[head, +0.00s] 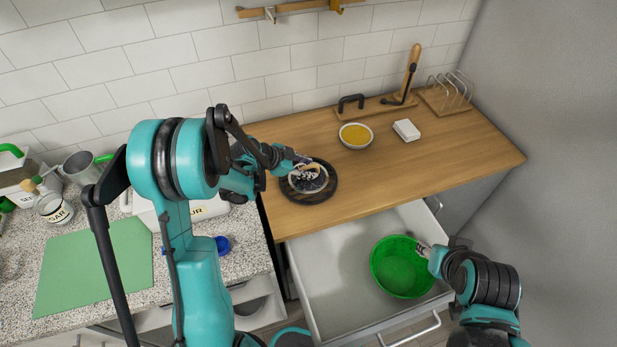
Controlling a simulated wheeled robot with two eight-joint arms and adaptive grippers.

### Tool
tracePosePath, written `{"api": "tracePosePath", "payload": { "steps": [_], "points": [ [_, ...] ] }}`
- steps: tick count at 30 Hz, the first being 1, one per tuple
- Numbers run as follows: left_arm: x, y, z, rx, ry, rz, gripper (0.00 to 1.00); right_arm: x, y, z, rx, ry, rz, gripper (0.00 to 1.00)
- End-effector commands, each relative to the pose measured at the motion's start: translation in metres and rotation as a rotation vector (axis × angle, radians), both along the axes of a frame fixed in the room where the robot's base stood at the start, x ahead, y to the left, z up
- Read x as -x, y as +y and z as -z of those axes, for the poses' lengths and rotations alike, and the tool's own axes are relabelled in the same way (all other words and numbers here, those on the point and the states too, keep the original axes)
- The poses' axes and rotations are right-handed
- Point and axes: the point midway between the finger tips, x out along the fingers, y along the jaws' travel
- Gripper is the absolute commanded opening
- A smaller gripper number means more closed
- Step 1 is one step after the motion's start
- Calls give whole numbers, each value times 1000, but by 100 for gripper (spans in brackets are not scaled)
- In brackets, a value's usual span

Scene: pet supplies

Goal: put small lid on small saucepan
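I cannot make out a small saucepan or a small lid for certain in the head view. A small round dish (309,184) with dark contents stands on a dark round board (318,198) on the wooden counter. My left gripper (304,162) reaches in from the left to the dish's far edge. A small tan thing shows by its fingertips; whether they hold it is too small to tell. My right gripper (425,249) is at the right rim of a green bowl (401,268) in the open drawer. Whether its fingers are closed on the rim is unclear.
The drawer (334,274) stands open below the wooden counter (430,155). A bowl of yellow contents (355,136), a white block (406,130) and a toast rack (450,92) stand at the back. A green mat (95,265) lies left. The counter's right front is clear.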

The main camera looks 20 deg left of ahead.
Motion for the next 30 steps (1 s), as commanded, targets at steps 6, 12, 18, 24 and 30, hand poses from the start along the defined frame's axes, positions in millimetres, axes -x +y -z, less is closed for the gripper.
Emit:
{"api": "tracePosePath", "payload": {
  "steps": [6,12,18,24,30],
  "points": [
    [0,0,0,-1,0,-2,29,0,0,-1,0,0,0,40],
    [0,0,0,-1,0,-2,0,0,0,-1,0,0,0,40],
    [0,0,0,-1,0,-2,0,0,0,0,0,0,0,40],
    [0,0,-6,-1,0,-2,0,0,0,-2,0,0,0,40],
    [0,0,-34,0,0,-1,0,0,0,-11,0,0,0,40]
  ]
}}
